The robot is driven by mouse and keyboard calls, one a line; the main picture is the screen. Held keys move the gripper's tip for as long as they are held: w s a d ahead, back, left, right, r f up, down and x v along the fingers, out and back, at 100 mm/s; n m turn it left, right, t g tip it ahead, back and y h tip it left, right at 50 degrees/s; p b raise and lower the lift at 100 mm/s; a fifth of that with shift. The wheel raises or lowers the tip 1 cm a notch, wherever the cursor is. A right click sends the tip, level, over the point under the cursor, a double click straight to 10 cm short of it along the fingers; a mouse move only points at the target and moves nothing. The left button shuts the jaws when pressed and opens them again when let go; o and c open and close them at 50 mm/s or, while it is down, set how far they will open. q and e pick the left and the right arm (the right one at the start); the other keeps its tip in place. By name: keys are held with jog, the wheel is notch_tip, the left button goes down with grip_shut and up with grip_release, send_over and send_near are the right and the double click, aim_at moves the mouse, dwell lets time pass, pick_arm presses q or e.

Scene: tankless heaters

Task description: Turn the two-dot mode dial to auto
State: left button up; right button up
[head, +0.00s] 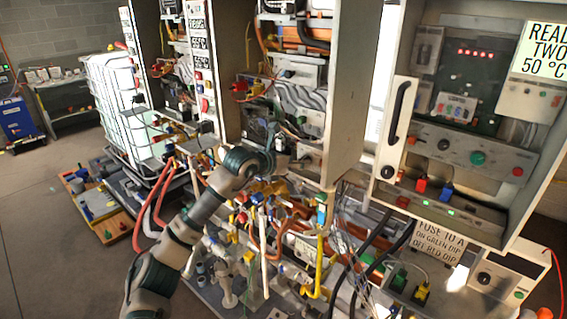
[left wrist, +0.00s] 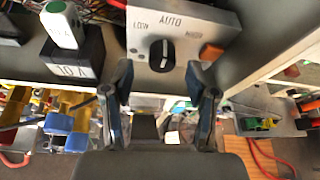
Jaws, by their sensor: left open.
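A black mode dial (left wrist: 161,56) sits on a grey panel (left wrist: 190,18) marked LOW, AUTO and HIGH in the left wrist view. Its pale pointer line looks roughly upright, towards AUTO; the exact angle is hard to tell. In the head view my left gripper (head: 284,152) is at the lower part of the middle cabinet, and the dial is too small to make out there.
An orange button (left wrist: 211,52) is right of the dial. A black block labelled 10 A (left wrist: 75,62) is at its left. The cabinet's side wall (head: 345,95) stands right of the gripper. Cables and fittings (head: 275,215) crowd the space below. Another control cabinet (head: 480,120) is at the right.

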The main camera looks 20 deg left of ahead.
pick_arm(q)
jog(key=v, duration=0.9)
